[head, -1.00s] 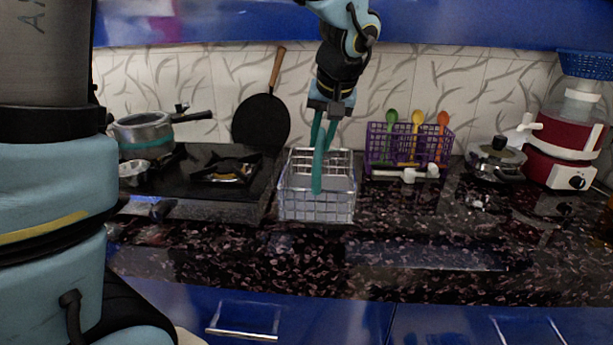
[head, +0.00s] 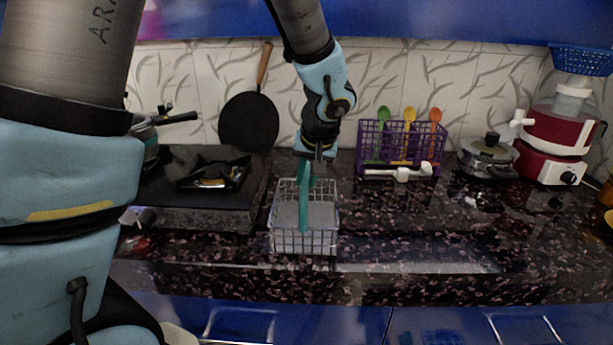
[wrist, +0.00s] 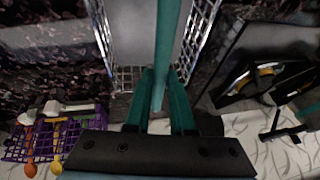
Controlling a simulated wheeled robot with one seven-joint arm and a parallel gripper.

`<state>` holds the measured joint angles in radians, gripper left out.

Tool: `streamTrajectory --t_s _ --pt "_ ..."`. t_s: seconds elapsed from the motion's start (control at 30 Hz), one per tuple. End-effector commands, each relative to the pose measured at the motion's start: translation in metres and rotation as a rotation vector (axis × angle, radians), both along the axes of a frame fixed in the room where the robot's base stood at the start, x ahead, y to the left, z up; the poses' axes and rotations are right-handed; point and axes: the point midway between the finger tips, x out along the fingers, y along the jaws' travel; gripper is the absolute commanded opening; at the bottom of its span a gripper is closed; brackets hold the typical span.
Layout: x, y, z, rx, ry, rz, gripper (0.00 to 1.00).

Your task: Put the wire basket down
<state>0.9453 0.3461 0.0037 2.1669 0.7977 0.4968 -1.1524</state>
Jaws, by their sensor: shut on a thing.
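The wire basket (head: 288,243) is a pale metal-wire box with a grey bottom, over the dark speckled counter, right of the stove. A long teal bar (head: 303,217), which looks like its handle, runs across its middle. My gripper (head: 304,182) reaches down from behind, its teal fingers shut on this bar near the basket's back side. In the wrist view the bar (wrist: 168,35) passes between the fingers (wrist: 161,88), with basket mesh (wrist: 205,30) on both sides. The basket looks about level. I cannot tell whether its underside touches the counter.
The black stove (head: 200,193) is close on the left. A purple rack (head: 372,142) with colored spoons, a pot (head: 487,157) and a red appliance (head: 552,165) stand to the right. The counter (head: 420,225) right of the basket is clear. Its front edge is close before the basket.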

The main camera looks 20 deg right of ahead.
Motion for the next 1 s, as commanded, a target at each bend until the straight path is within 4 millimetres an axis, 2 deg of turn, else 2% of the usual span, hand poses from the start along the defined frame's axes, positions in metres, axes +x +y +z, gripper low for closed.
streamTrajectory --t_s 0.37,0.4,0.63,1.0 --pt "0.0005 -0.0002 -0.0036 -0.001 -0.002 0.001 0.0" --pt "0.0002 0.0001 -0.0023 -0.001 -0.001 0.001 0.26" --pt "0.0003 0.0001 -0.0021 0.0 0.0 0.001 0.52" --pt "-0.0009 -0.0002 0.004 -0.003 -0.002 0.001 0.52"
